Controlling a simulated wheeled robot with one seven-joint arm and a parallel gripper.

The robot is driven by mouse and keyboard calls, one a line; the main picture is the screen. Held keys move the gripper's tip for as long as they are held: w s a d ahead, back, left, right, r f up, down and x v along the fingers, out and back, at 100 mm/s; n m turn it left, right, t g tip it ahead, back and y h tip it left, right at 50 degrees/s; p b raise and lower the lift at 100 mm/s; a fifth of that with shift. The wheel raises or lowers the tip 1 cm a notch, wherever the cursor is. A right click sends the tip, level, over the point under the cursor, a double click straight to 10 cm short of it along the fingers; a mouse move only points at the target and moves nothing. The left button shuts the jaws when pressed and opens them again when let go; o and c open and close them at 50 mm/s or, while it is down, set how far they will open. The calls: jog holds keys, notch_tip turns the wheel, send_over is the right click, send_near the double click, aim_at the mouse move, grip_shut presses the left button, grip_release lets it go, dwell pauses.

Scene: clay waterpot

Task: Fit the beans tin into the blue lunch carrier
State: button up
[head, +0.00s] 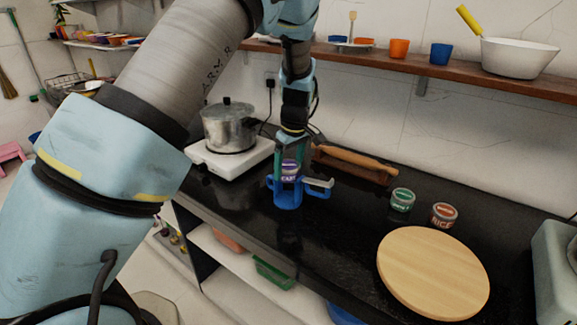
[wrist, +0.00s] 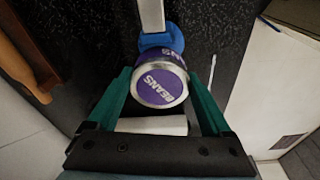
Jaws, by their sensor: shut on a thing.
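My gripper (head: 290,161) points down over the black counter, its green fingers shut on the purple beans tin (head: 290,168). In the wrist view, the tin (wrist: 160,86) sits upright between the fingertips, its lid marked BEANS facing the camera. The blue lunch carrier (head: 287,196) stands on the counter directly below the tin, with a grey-topped arm reaching out to the right. In the wrist view, part of the blue carrier (wrist: 162,39) shows just beyond the tin. The tin's bottom is hidden, so I cannot tell how deep it is in the carrier.
A steel pot (head: 228,128) stands on a white stove (head: 224,160) to the left. A wooden rolling pin (head: 355,157) lies behind. A green tin (head: 402,200), a RICE tin (head: 444,214) and a round wooden board (head: 432,274) are to the right.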

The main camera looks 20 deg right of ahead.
jog(key=shift+f, duration=0.3)
dwell(0.4)
jog(key=shift+f+b, duration=0.35)
jog(key=shift+f, duration=0.3)
dwell(0.3)
jog(key=shift+f+b, duration=0.45)
jog(key=shift+f, duration=0.2)
jog(key=shift+f, duration=0.35)
jog(key=shift+f+b, duration=0.35)
jog(key=shift+f, duration=0.3)
dwell(0.6)
jog(key=shift+f+b, duration=0.45)
jog(key=shift+f, duration=0.15)
jog(key=shift+f, duration=0.4)
